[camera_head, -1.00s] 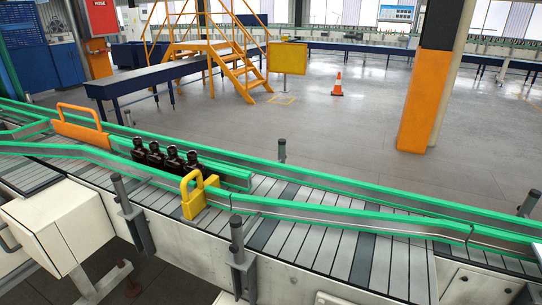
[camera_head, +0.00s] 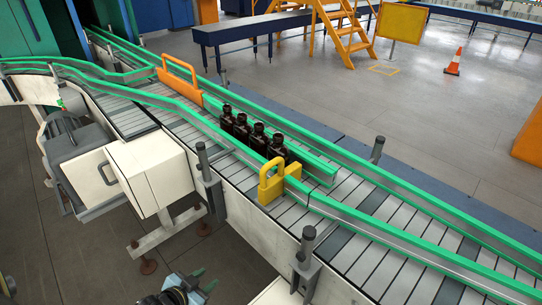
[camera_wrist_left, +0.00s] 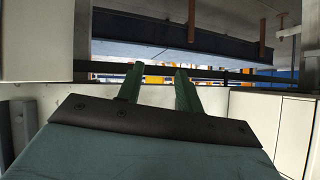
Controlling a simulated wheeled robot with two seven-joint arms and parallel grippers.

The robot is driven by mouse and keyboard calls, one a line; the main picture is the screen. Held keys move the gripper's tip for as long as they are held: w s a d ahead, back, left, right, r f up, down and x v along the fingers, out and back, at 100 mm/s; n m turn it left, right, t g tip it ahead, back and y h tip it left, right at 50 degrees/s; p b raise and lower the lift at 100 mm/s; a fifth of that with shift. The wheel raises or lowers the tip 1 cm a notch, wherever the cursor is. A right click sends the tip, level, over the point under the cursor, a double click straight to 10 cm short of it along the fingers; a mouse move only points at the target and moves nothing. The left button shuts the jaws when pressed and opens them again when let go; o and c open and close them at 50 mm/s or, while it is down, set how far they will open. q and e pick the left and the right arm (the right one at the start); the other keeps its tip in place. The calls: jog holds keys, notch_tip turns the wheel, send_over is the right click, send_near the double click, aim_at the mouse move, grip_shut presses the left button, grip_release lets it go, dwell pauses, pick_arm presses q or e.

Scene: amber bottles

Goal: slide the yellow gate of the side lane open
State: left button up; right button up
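The yellow gate (camera_head: 268,190) with its loop handle stands across the near end of the narrow side lane in the head view. Several dark amber bottles (camera_head: 258,139) stand upright in a row in the lane, right behind the gate. My left gripper (camera_head: 204,279) is low at the bottom of the head view, in front of and below the conveyor, well apart from the gate. In the left wrist view its two green fingers (camera_wrist_left: 158,80) are spread with nothing between them. The gate cannot be made out in the wrist view. My right gripper is not in view.
An orange gate (camera_head: 184,91) with a handle stands farther up the lane. Green rails (camera_head: 370,220) line the slatted conveyor. Dark posts on brackets (camera_head: 305,248) and a white box (camera_head: 150,172) stick out on the near side. The floor at lower left is mostly clear.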

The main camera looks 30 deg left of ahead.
pick_arm(q)
jog(key=w+d+r+m+t+h+p, duration=0.1)
jog(key=w+r+t, duration=0.1)
jog(key=r, duration=0.6)
jog(key=w+d+r+t+h, duration=0.1)
jog(key=w+r, duration=0.2)
jog(key=r, duration=0.5)
jog(key=m+t+h+p, duration=0.2)
jog(key=m+t+h, duration=0.1)
jog(key=h, duration=0.1)
send_near(262, 170)
jog(key=p+x, duration=0.1)
jog(key=x, duration=1.1)
jog(key=shift+w, duration=0.1)
jog(key=shift+c, duration=0.5)
grip_shut()
